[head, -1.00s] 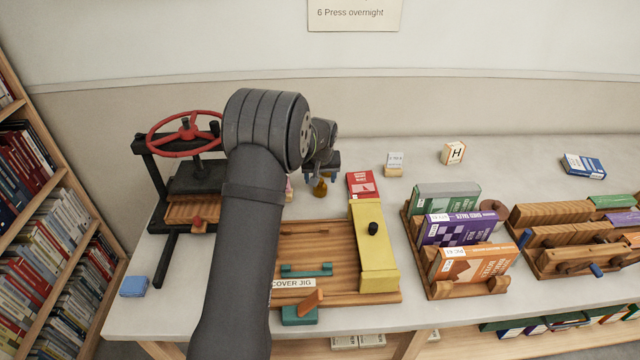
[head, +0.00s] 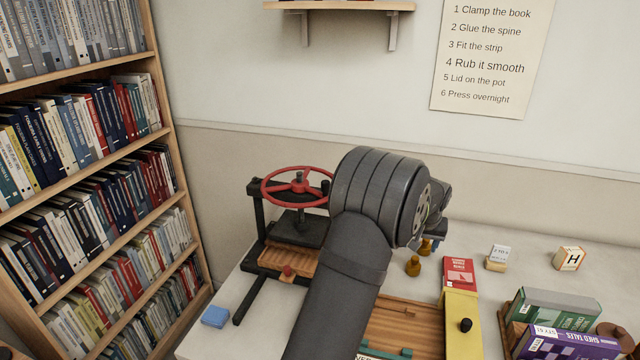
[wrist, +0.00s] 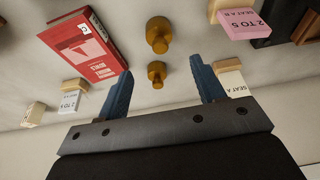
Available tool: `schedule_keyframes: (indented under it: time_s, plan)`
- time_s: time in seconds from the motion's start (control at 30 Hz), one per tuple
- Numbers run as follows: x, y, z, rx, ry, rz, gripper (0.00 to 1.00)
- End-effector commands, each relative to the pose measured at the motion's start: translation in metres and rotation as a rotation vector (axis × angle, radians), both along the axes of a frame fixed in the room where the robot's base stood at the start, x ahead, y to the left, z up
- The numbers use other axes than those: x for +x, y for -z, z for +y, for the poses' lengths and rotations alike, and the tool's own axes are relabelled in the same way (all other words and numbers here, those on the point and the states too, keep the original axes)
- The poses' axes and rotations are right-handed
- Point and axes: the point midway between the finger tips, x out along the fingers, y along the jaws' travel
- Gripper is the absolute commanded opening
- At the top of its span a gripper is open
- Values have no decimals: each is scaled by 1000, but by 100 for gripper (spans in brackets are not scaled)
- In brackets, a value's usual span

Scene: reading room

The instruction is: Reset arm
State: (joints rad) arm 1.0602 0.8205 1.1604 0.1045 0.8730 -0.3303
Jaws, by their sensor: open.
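My gripper (wrist: 163,88) is open and empty in the wrist view, its two blue fingers apart. Two amber, knob-topped pieces stand on the table in the wrist view: a larger one (wrist: 158,36) and a smaller one (wrist: 156,74), which shows between the fingers. In the head view my arm crosses the middle of the picture and mostly hides my gripper; a bit of blue finger (head: 436,243) shows beside the amber piece (head: 413,266). I cannot tell the height above the table.
A red book (head: 459,279) lies near a yellow block (head: 461,339) on the wooden jig (head: 405,325). A press with a red wheel (head: 298,184) stands to the left. A blue block (head: 215,316) lies at the table's left edge. Green and purple books (head: 565,345) stand in a rack at right.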

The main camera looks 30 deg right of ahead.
Motion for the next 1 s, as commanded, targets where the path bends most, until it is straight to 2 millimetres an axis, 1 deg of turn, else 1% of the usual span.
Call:
schedule_keyframes:
  time_s: [0.17, 0.4, 0.63, 0.7, 0.8, 0.9, 1.0]
  plan:
    - [6, 29, -5, 3, 0, 1, 62]
    - [16, 74, -15, 3, 0, 1, 62]
    - [24, 113, -24, 2, 0, 1, 62]
    - [24, 96, -24, -4, -1, -3, 62]
    - [24, 84, -24, -3, -1, -1, 62]
    - [24, 76, -24, -1, -1, 0, 62]
    - [24, 73, -24, 0, 0, 0, 62]
